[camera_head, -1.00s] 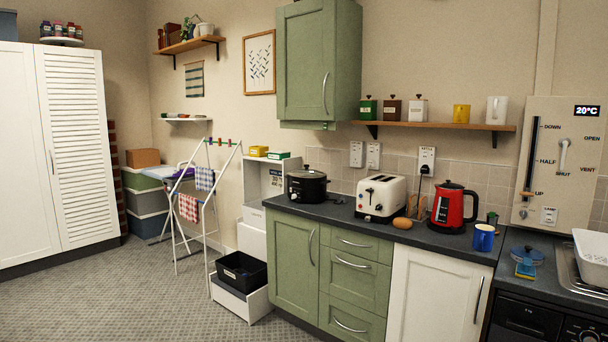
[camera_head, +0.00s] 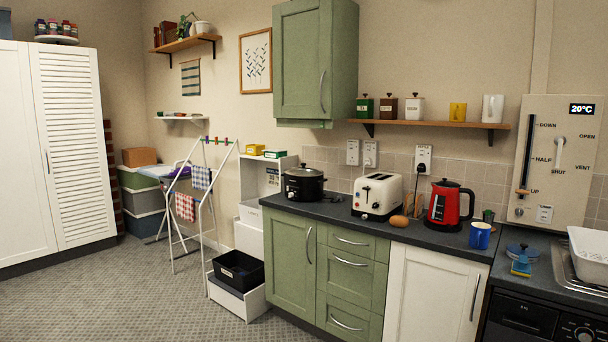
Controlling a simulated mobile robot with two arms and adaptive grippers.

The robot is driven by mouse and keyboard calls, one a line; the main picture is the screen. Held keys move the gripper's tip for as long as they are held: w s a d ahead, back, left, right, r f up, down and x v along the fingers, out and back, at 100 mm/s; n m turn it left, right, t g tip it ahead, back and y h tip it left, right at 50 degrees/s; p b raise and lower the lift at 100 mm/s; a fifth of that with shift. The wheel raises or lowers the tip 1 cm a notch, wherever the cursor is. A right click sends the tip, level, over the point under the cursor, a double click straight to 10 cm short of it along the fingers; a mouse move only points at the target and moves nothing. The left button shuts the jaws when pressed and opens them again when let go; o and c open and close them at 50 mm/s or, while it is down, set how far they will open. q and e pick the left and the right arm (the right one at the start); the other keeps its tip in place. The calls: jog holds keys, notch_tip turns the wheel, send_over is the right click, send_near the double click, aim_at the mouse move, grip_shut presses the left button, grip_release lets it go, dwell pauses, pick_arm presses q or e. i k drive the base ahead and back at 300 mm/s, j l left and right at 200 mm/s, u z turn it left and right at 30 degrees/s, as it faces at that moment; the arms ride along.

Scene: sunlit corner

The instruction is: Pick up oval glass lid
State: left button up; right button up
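The oval glass lid (camera_head: 305,169) sits on the black slow cooker (camera_head: 304,186) at the left end of the dark worktop. It is small in this view, and I see mainly its dark rim and knob. Neither of my grippers is in view, and nothing of my arms shows near the lid.
The worktop (camera_head: 330,209) also holds a white toaster (camera_head: 378,195), a bread roll (camera_head: 399,221), a red kettle (camera_head: 450,205) and a blue mug (camera_head: 480,236). A green wall cupboard (camera_head: 315,60) hangs above. A drying rack (camera_head: 205,215) and black crate (camera_head: 239,270) stand left. Open floor (camera_head: 110,300) lies in front.

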aim_at(303, 170)
jog(key=i+j+u, duration=0.1)
jog(key=i+u, duration=0.4)
jog(key=i, duration=1.15)
